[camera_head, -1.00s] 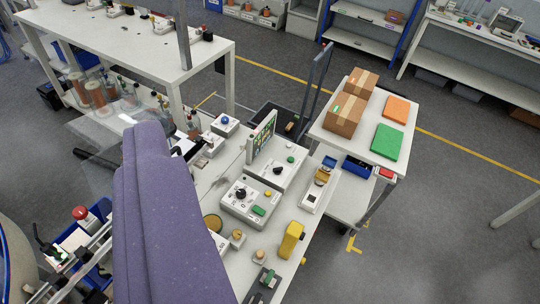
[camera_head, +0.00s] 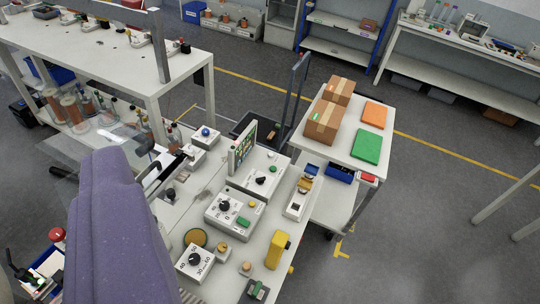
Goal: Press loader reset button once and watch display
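A small upright display panel (camera_head: 242,150) with coloured marks stands at the back of a light control box (camera_head: 262,180) on the white bench. That box has a black knob and a small green button (camera_head: 272,168). A second grey box (camera_head: 229,216) in front has a black dial, a yellow button (camera_head: 252,205) and a green rectangular button (camera_head: 243,222). A white box with a blue button (camera_head: 206,131) stands farther back. I cannot read which button is the loader reset. My purple arm covers the lower left, and I cannot make out my gripper or its fingertips.
A numbered dial box (camera_head: 194,262), a round tan disc (camera_head: 195,237) and a yellow block (camera_head: 277,249) crowd the bench front. A red-topped button (camera_head: 57,235) is at far left. A table with cardboard boxes (camera_head: 323,124) is at right, with open floor beyond.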

